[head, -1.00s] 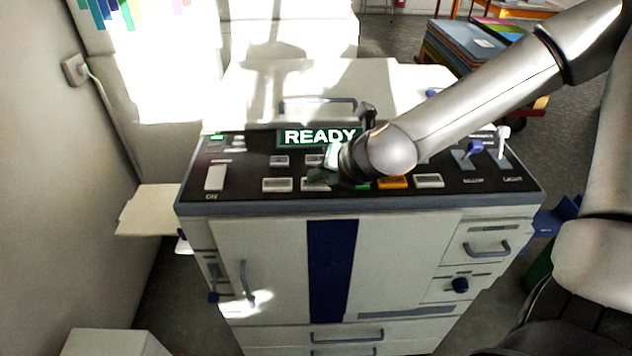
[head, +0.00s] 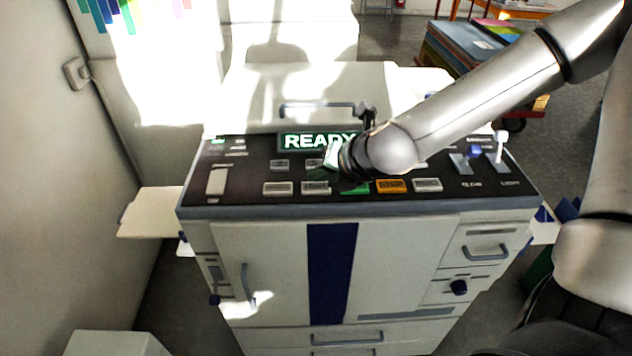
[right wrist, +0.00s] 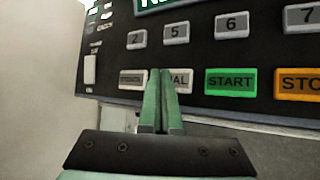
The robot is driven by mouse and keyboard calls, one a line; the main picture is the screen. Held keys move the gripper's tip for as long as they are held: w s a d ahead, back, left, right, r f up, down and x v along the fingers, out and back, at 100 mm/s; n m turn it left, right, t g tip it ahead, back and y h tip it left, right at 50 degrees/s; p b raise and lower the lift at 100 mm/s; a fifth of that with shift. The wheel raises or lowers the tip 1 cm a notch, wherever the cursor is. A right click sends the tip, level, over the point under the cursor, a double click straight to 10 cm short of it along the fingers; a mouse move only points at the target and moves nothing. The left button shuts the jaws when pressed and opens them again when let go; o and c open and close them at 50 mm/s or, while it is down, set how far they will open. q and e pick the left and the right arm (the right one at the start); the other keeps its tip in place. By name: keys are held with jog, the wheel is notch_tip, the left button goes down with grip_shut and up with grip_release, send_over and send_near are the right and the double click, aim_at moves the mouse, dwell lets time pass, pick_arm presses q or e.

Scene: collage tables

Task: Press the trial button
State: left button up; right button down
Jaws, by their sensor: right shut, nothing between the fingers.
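The trial button (head: 315,187) is a pale key in the lower row of the dark control panel, left of the green START button (head: 355,189). In the right wrist view the trial button (right wrist: 183,80) is partly covered by my fingertips, with only the end of its label readable. My right gripper (head: 320,172) is over the panel, just behind the trial button in the head view. In the right wrist view my right gripper (right wrist: 161,75) has its green fingers shut with nothing between them. I cannot tell whether the tips touch the panel. My left gripper is out of view.
An orange STOP button (head: 391,186) sits right of START. A lit READY sign (head: 318,140) is behind the keys, partly hidden by my wrist. Levers (head: 500,145) stand at the panel's right. A side tray (head: 152,212) juts out left.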

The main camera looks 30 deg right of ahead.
aim_at(319, 190)
notch_tip(319, 190, up, 5)
jog(key=p, duration=0.4)
jog(key=shift+p, duration=0.3)
dwell(0.8)
